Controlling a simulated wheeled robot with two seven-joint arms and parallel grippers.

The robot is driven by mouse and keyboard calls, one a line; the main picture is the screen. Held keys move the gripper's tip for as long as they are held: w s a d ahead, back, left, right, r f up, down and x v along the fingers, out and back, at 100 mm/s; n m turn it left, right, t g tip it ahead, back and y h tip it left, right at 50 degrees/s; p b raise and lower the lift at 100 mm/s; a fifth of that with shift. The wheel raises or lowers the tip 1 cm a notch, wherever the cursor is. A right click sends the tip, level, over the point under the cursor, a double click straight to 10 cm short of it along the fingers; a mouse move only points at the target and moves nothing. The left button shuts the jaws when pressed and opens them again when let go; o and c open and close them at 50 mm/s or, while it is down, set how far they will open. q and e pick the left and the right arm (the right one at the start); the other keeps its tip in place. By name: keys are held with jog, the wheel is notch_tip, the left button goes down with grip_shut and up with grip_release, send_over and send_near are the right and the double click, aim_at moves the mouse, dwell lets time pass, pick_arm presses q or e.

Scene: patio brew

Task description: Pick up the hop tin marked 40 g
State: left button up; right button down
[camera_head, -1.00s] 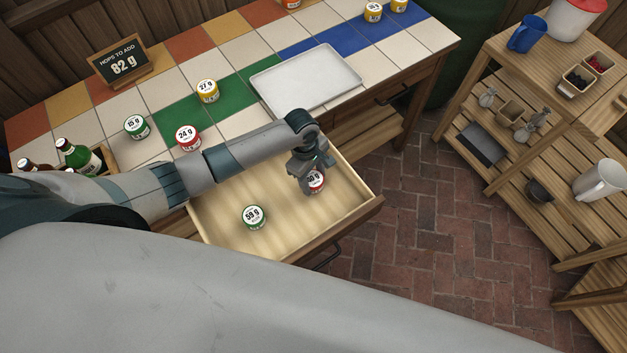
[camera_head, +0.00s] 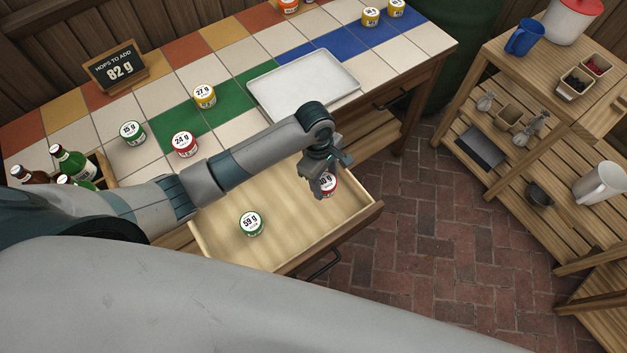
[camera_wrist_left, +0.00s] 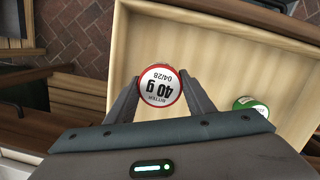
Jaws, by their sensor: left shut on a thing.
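The hop tin marked 40 g has a white lid with a red rim. In the left wrist view the tin (camera_wrist_left: 160,86) sits between the two fingers of my left gripper (camera_wrist_left: 162,98), which is shut on it. In the head view the tin (camera_head: 330,184) is partly hidden by my left gripper (camera_head: 326,186), over the right part of the open drawer (camera_head: 290,225). How far it is above the drawer floor I cannot tell. My right gripper is not in view.
A green tin marked 59 g (camera_head: 251,224) stands in the drawer. Tins marked 15 g (camera_head: 132,132), 24 g (camera_head: 184,144) and 27 g (camera_head: 204,96) stand on the tiled top near a white tray (camera_head: 268,88). A sign (camera_head: 117,67) reads 82 g. Slatted shelves (camera_head: 510,190) stand right.

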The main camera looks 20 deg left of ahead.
pick_arm(q)
jog(key=s+d+r+b, duration=0.1)
jog(key=s+d+r, duration=0.1)
jog(key=d+r, duration=0.2)
jog(key=d, duration=0.3)
jog(key=shift+r, duration=0.25)
